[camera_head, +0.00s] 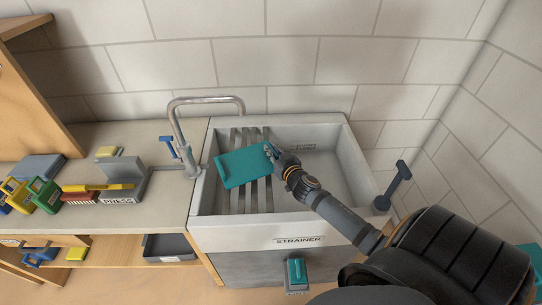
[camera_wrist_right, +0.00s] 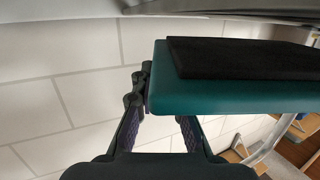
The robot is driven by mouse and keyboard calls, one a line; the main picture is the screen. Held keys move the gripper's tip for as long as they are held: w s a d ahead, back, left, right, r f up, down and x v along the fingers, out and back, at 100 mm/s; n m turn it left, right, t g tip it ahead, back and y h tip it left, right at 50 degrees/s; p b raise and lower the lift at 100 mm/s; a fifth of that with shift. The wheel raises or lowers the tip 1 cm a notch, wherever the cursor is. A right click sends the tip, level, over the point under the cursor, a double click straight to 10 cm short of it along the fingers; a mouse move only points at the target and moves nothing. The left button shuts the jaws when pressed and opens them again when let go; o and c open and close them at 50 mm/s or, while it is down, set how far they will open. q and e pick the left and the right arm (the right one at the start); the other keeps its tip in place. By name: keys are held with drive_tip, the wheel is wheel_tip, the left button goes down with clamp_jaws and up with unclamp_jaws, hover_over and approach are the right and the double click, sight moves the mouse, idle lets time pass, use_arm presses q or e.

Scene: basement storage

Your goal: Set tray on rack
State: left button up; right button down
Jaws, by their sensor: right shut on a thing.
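The teal tray (camera_head: 241,167) is a flat plate over the slatted grey rack (camera_head: 248,199) in the left part of the sink. My right gripper (camera_head: 270,151) is shut on the tray's right edge, reaching in from the lower right. The tray looks slightly tilted, and I cannot tell whether it touches the slats. It hides the middle of the rack. In the right wrist view the tray (camera_wrist_right: 225,97) spans the upper right with a dark slab on one face, and my right gripper (camera_wrist_right: 158,100) is at its near edge. My left gripper is not in view.
The sink (camera_head: 197,205) has raised walls, with a tap (camera_head: 185,130) at its left. A press block (camera_head: 125,186) and several coloured tools stand on the left counter. A dark-handled lever (camera_head: 396,184) stands at the right rim. The sink's right basin is clear.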

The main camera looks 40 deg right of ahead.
drive_tip(key=shift+f, duration=0.9)
drive_tip(key=shift+w+f, duration=0.1)
drive_tip(key=shift+f, duration=0.1)
drive_tip(key=shift+f+b, duration=0.15)
drive_tip(key=shift+b, duration=0.25)
drive_tip(key=c, duration=1.4)
unclamp_jaws()
